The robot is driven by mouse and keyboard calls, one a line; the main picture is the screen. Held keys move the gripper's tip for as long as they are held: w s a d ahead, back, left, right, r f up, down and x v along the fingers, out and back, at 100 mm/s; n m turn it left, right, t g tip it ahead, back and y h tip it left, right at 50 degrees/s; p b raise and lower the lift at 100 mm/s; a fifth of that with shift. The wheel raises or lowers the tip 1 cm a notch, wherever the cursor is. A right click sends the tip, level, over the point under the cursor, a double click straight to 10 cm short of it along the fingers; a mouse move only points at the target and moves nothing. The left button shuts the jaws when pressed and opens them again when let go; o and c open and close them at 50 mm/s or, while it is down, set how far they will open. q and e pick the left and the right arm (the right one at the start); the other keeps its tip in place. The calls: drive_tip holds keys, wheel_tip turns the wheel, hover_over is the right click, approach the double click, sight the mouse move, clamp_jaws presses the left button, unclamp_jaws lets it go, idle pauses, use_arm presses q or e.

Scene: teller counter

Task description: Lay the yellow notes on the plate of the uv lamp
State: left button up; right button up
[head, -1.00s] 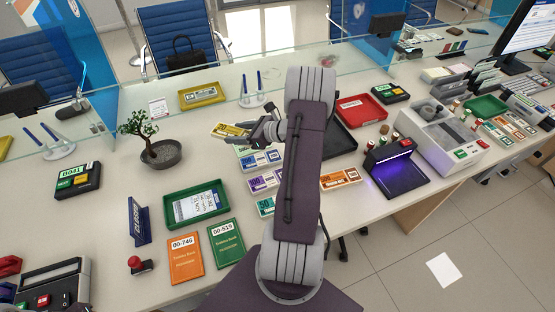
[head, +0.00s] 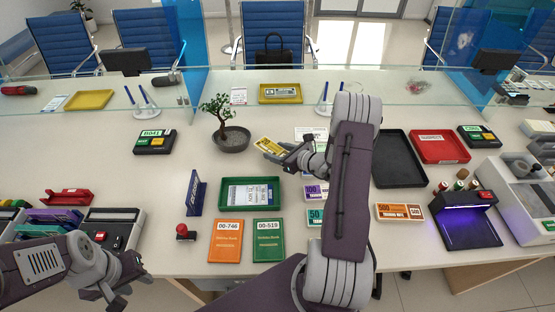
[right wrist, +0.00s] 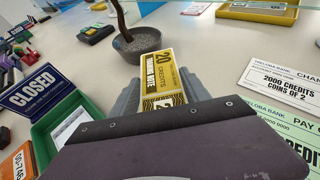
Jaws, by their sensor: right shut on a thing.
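The yellow notes (head: 268,144) are a banded bundle marked 20, held above the counter just right of the potted bonsai. My right gripper (head: 284,151) is shut on them; in the right wrist view the notes (right wrist: 160,75) stick out between the fingers. The uv lamp (head: 474,200) stands at the right, its dark plate (head: 470,234) lit violet and bare. My left gripper (head: 112,296) is at the lower left, away from the notes; its fingers are too small and dark to judge.
A black tray (head: 398,160), a red tray (head: 440,147) and the orange 500 notes (head: 400,212) lie between my right gripper and the lamp. A green tray (head: 250,194) and two passbooks lie in front. A glass screen (head: 300,85) runs along the back.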

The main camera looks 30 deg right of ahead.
wheel_tip(320, 180, down, 4)
drive_tip(key=shift+r, duration=0.15)
drive_tip(key=shift+w+f, duration=0.1)
drive_tip(key=shift+f, duration=0.1)
drive_tip(key=shift+f+b, duration=0.2)
drive_tip(key=shift+b, duration=0.2)
drive_tip(key=o, duration=1.4)
drive_tip(key=shift+o, duration=0.2)
drive_tip(key=shift+r, duration=0.2)
